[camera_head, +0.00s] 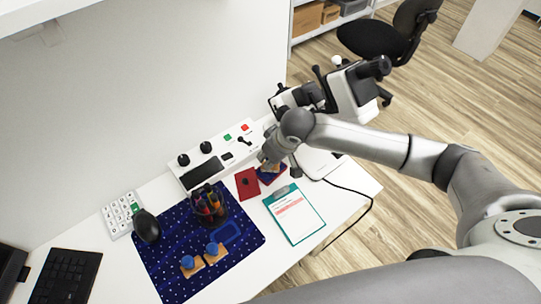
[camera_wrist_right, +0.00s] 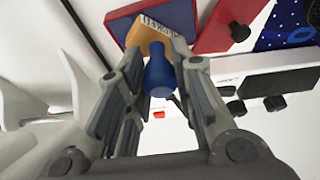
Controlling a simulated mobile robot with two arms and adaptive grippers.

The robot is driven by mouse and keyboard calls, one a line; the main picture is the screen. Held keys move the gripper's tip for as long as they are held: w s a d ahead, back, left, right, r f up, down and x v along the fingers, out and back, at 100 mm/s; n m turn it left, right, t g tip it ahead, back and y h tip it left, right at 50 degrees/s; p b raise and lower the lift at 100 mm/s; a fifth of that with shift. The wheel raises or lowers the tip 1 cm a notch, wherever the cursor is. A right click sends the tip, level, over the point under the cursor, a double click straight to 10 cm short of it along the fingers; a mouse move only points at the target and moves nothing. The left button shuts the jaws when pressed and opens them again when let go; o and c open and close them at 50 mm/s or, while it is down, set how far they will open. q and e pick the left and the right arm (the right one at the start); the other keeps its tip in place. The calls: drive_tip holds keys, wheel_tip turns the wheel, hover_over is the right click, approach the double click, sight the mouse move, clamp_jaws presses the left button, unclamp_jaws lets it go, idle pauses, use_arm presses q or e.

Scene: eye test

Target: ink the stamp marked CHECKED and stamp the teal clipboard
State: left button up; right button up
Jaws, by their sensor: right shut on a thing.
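My right gripper (camera_head: 267,158) is shut on a stamp with a blue handle (camera_wrist_right: 158,74) and a wooden base (camera_wrist_right: 147,36). The base carries a printed label, too small to read surely. The stamp is over or at the edge of the open ink pad (camera_head: 272,174), blue with a red rim; it also shows in the right wrist view (camera_wrist_right: 182,14). I cannot tell whether they touch. The teal clipboard (camera_head: 279,224) lies in front of the pad with a printed sheet on it. My left gripper is not in view.
A red lid with a dark knob (camera_head: 244,191) lies left of the pad. Two more blue-handled stamps (camera_head: 187,262) (camera_head: 212,249) stand on the navy mat (camera_head: 165,270), near a pen cup (camera_head: 208,206). A white panel with black knobs (camera_head: 188,177) stands behind. A dark cable curves right of the clipboard.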

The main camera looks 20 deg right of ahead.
drive_tip(key=shift+s+f+p, duration=0.1)
drive_tip(key=shift+s+p, duration=0.05)
drive_tip(key=shift+p, duration=0.25)
idle(1.4)
wheel_tip(320, 180, up, 7)
drive_tip(key=p, duration=0.8)
drive_tip(key=shift+p, duration=0.35)
drive_tip(key=shift+r, duration=0.2)
idle(0.4)
